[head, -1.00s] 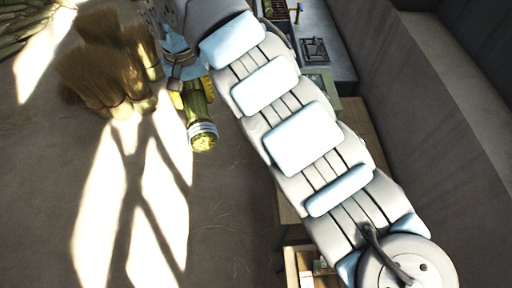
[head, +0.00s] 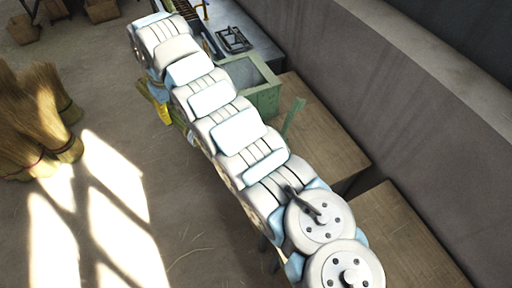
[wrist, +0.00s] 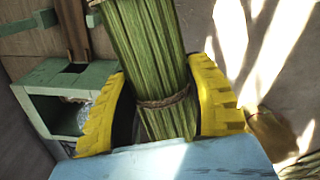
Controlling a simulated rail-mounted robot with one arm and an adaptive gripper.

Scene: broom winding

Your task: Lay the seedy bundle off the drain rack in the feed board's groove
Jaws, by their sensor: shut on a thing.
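A green bundle of stalks (wrist: 145,40), tied with a brown twine band, is held between the yellow fingers of my gripper (wrist: 165,108) in the wrist view. The fingers press on both sides near the tie; the lower end is hidden behind the pale blue palm. In the head view my gripper (head: 157,100) is partly hidden by my arm, and the bundle hardly shows. A dark slatted rack (head: 178,13) is at the top; I cannot tell whether it is the drain rack. I cannot make out the feed board's groove.
A green open box (head: 262,97) stands right of my arm, beside wooden tops (head: 322,125) along the grey wall. It also shows in the wrist view (wrist: 100,75). Standing straw bundles (head: 40,115) are at left. The sunlit floor between is clear.

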